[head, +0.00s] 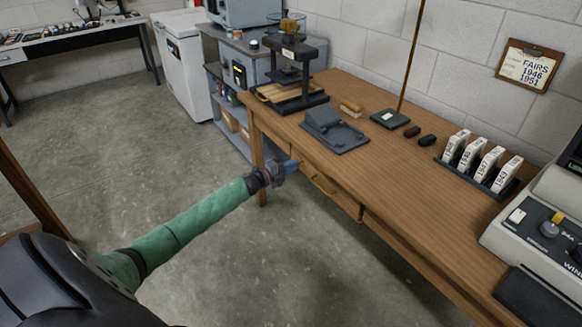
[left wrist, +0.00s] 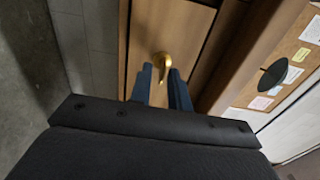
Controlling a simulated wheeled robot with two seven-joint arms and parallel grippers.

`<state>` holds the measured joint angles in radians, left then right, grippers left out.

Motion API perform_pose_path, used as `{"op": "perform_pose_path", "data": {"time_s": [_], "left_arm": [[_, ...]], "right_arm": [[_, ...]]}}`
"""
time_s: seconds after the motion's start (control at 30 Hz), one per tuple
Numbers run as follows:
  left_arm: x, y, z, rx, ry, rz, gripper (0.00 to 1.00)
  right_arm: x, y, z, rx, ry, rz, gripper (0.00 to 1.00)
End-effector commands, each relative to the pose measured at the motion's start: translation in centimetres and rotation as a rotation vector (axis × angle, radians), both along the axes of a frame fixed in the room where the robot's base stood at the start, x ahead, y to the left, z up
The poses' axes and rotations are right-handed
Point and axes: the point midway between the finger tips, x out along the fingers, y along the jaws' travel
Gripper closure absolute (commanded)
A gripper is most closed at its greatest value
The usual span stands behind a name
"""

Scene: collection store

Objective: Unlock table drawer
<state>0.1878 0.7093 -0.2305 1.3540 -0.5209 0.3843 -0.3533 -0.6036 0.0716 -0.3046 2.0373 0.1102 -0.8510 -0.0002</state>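The wooden table (head: 335,165) has a drawer (head: 335,188) in its front, which appears closed. A brass pull handle (head: 320,184) is on it. In the left wrist view, a brass fitting (left wrist: 163,60) stands out from the wooden drawer front (left wrist: 170,25); I cannot tell whether it is a key or a knob. My left gripper (head: 295,166) is at the table's front edge, near the left end of the drawer. Its blue fingers (left wrist: 161,78) are apart, with the brass fitting at and between their tips. Any contact is unclear. My right gripper is not in view.
On the tabletop are a black press (head: 290,75), a grey device (head: 335,130), a rack of white numbered cards (head: 480,165) and a grey machine (head: 545,230). A grey shelf unit (head: 232,75) stands beyond the table. The floor before the table is clear.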

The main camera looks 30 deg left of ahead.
Motion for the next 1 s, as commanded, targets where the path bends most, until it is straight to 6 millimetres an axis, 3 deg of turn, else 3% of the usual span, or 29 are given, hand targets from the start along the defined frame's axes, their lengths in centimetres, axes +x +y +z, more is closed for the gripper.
{"op": "perform_pose_path", "data": {"time_s": [0.43, 1.0], "left_arm": [[-0.5, 0.4, 0.0, 0.0, 0.0, 0.002, 0.75], [-6.4, 2.7, 0.0, -0.001, -0.001, 0.0, 0.75]], "right_arm": [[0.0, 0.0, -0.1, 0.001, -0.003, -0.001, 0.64], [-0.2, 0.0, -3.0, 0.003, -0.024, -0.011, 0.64]]}}
